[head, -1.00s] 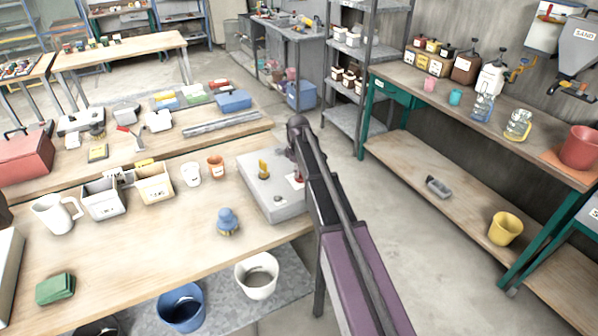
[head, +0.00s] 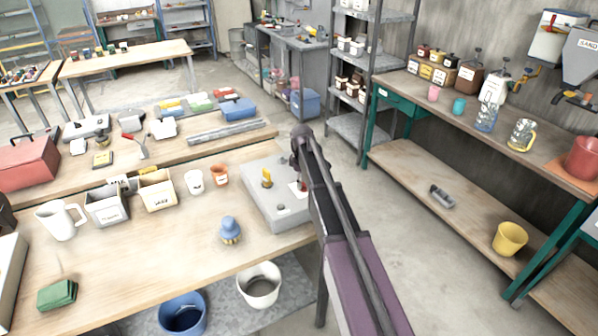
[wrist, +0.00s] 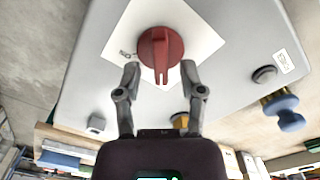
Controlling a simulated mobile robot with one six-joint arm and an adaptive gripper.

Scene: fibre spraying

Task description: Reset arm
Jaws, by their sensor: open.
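A grey box-shaped machine (head: 275,212) stands at the right end of the near workbench (head: 150,262). In the wrist view the machine's top (wrist: 235,45) carries a white plate (wrist: 195,35) with a red knob (wrist: 160,55). My gripper (wrist: 160,78) is open, with one finger on each side of the knob's lower part. I cannot tell whether the fingers touch it. In the head view my arm reaches in from the lower right over the machine, and my fingers cannot be made out there.
A blue-topped sprayer-like item (head: 230,231) stands left of the machine. A white cup (head: 194,182), an orange cup (head: 219,175) and bins (head: 106,209) stand farther left. A white bucket (head: 259,286) is below the bench.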

